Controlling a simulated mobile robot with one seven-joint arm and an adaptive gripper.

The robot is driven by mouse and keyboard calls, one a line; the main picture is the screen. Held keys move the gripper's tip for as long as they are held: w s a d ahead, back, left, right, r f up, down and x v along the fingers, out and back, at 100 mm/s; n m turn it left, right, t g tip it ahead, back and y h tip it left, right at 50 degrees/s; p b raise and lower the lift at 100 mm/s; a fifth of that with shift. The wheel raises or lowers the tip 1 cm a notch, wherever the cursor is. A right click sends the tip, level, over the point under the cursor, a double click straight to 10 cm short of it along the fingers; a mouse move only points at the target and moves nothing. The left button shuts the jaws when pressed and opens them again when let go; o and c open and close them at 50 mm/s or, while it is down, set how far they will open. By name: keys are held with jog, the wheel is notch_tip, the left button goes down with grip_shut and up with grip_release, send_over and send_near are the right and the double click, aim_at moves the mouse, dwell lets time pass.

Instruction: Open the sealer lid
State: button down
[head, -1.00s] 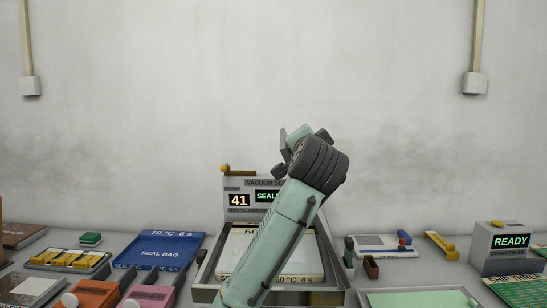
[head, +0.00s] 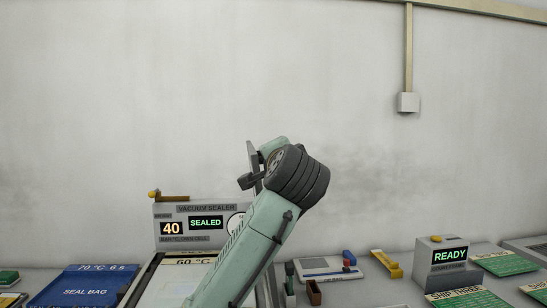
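The vacuum sealer (head: 165,240) stands on the bench left of centre in the head view. Its upright rear panel reads "40" and "SEALED", with a round dial partly behind my arm. A yellow-ended lever (head: 155,194) sits at the panel's top left corner. In front of the panel lies a pale slab marked "60 °C 4 s" (head: 163,283), cut off by the lower edge. I cannot make out a separate lid or whether it is raised. My gripper (head: 252,167) is above and right of the panel, seen from behind, apparently holding nothing. Its finger gap is unclear.
A blue seal bag pad (head: 85,283) lies left of the sealer. To the right are a small brown holder (head: 314,294), a white flat device (head: 322,269), a yellow block (head: 386,264) and a grey "READY" box (head: 442,265).

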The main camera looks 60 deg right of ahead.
jog(key=shift+r, duration=0.15)
jog(key=c, duration=1.6)
grip_release()
jog(key=v, duration=1.2)
